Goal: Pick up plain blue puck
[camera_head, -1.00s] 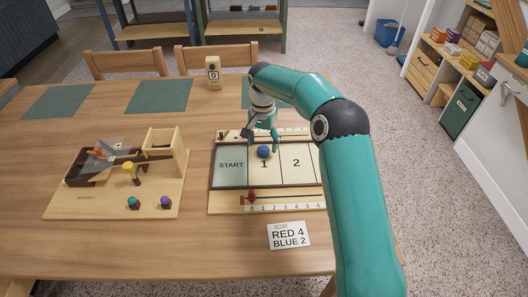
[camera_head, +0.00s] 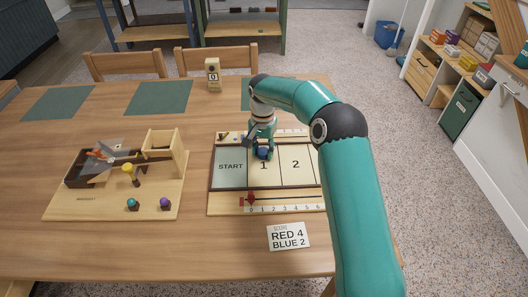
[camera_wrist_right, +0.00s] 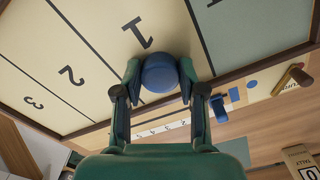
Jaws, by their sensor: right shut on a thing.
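The plain blue puck (camera_head: 263,153) is on the game board (camera_head: 230,190), near the top of the section marked 1. In the right wrist view the puck (camera_wrist_right: 160,73) sits between the two fingertips of my right gripper (camera_wrist_right: 160,76), which touch it from both sides. My right gripper (camera_head: 262,150) is shut on the puck, low at the board surface. In the head view the fingers partly cover the puck. My left gripper is not in view.
A wooden contraption (camera_head: 70,205) with coloured knobs stands at the left. A score card (camera_head: 288,236) reads Red 4, Blue 2. A block marked 0 (camera_head: 213,75) stands behind the board. A red slider (camera_head: 250,198) sits on the front scale.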

